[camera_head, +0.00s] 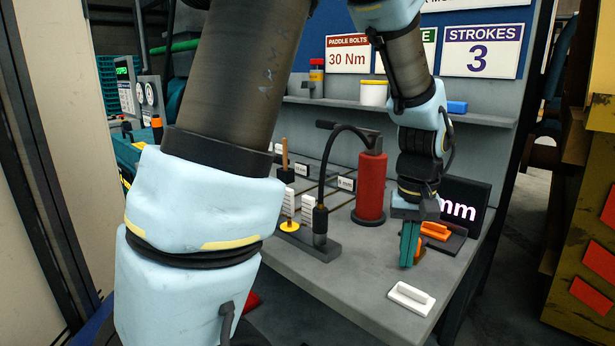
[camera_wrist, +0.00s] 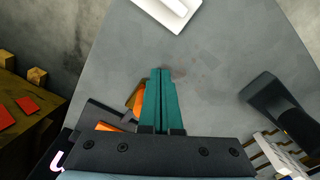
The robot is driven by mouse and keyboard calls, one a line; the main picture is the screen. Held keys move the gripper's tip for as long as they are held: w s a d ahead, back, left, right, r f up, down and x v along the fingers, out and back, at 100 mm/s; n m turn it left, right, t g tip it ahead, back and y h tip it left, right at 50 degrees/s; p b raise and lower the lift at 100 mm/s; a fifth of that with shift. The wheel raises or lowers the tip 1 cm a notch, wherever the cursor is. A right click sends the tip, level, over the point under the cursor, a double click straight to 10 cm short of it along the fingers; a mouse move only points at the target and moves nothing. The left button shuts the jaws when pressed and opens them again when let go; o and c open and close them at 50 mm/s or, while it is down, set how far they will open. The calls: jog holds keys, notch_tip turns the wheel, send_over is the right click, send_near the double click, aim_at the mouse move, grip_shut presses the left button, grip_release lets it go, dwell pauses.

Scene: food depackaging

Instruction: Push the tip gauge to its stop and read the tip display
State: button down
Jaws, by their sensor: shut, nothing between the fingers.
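The tip gauge (camera_head: 452,244) is a dark base with an orange part (camera_head: 436,230) on the right of the bench. The tip display (camera_head: 474,203) is a dark screen behind it; white "mm" shows, and my arm hides the rest. My gripper (camera_head: 408,264) points down just left of the gauge, its teal fingers shut and empty. In the wrist view the shut fingers (camera_wrist: 161,72) stand beside an orange piece (camera_wrist: 135,97) of the gauge; I cannot tell whether they touch. The display's edge (camera_wrist: 59,160) shows at lower left there.
A red cylinder (camera_head: 371,187) and a dark stand (camera_head: 322,250) are to the left. A shelf (camera_head: 480,119) runs behind. The front middle of the bench is clear.

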aim_at(397, 277)
jog(key=shift+s+a, duration=1.05)
jog(key=shift+s, duration=0.1)
notch_tip(397, 277, up, 7)
jog(key=p, duration=0.6)
jog(key=w+a+f+n+t, duration=0.1)
jog(key=w+a, duration=0.2)
jog(key=a, duration=2)
jog(key=shift+w+a+f+t, duration=0.15)
jog(key=shift+w+f+t, duration=0.05)
jog(key=shift+t, duration=0.1)
